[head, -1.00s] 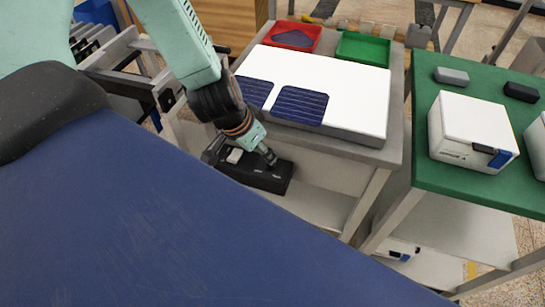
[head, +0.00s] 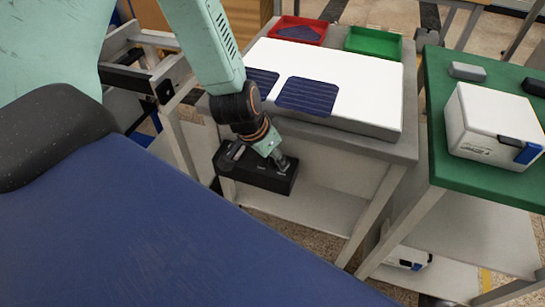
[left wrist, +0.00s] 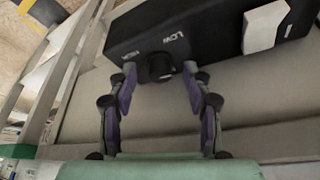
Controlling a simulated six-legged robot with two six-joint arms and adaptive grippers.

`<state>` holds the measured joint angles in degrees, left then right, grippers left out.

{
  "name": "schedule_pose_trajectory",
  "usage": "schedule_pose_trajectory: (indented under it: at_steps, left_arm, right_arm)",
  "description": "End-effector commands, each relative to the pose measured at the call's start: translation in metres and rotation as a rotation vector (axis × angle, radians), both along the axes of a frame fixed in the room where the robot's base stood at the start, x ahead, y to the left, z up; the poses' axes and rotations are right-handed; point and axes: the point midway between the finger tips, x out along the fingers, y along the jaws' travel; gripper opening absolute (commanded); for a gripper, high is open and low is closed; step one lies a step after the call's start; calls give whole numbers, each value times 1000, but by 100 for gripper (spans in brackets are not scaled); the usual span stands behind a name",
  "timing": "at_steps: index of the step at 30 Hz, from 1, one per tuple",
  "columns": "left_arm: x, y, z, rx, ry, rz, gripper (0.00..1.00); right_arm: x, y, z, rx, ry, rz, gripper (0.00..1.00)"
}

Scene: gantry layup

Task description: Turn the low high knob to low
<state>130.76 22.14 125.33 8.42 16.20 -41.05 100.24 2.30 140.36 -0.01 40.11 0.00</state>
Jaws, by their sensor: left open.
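A black control box (head: 258,180) is at the near side of the grey bench, below its top. In the left wrist view, the black box (left wrist: 215,30) carries a round dark knob (left wrist: 160,66) on its near edge, with white lettering beside it that seems to read LOW and HIGH. My left gripper (head: 283,163) reaches down to the box. In the left wrist view, my left gripper (left wrist: 164,82) is open, with one fingertip on each side of the knob. I cannot tell whether either fingertip touches it. The knob's setting is not clear. My right gripper is not in view.
A white switch-like block (left wrist: 265,27) stands on the box right of the knob. The bench holds a white board (head: 350,85) with dark blue panels, plus red (head: 300,30) and green (head: 372,43) trays.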

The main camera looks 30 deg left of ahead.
Motion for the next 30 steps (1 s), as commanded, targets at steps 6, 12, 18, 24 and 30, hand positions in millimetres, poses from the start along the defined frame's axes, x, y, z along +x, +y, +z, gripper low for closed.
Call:
schedule_pose_trajectory:
  at_steps: [6, 12, 18, 24, 30]
  left_arm:
    - [0, 0, 0, 0, 0, 0, 50]
    - [0, 0, 0, 0, -1, -1, 34]
    - [0, 0, 0, 0, 0, 0, 17]
    - [0, 0, 0, 0, 0, 0, 0]
    - [0, 0, 0, 0, 0, 1, 0]
  right_arm:
    - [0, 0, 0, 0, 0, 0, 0]
    - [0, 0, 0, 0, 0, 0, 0]
    - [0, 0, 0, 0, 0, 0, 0]
    - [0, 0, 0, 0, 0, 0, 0]
    - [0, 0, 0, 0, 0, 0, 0]
